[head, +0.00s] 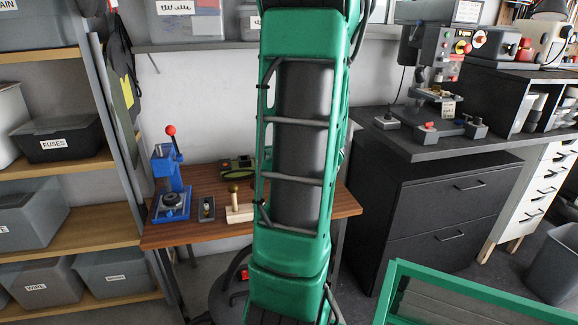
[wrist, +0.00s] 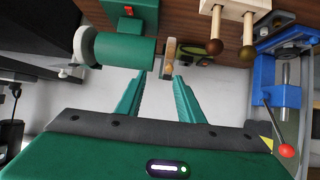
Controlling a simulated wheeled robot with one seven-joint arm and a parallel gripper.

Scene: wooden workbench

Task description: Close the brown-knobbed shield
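In the wrist view, two brown knobs (wrist: 215,47) on pale wooden posts hang at the upper right. In the head view, a brown knob (head: 233,188) tops a post at a pale wooden block (head: 239,213) on the workbench. No shield is clearly identifiable, so I cannot tell whether it is open. A green machine (wrist: 115,50) with a pale wheel (wrist: 84,45) and a red switch is at the wrist view's upper left. My gripper (wrist: 160,75) is open and empty, its teal fingers apart below a tan disc (wrist: 170,52). The head view hides my gripper behind my arm.
A blue press (head: 170,187) with a red-balled lever stands left on the workbench (head: 190,234), beside a small grey fixture (head: 207,209). A shelf unit (head: 85,240) is left of the bench. A black cabinet (head: 440,205) stands to the right.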

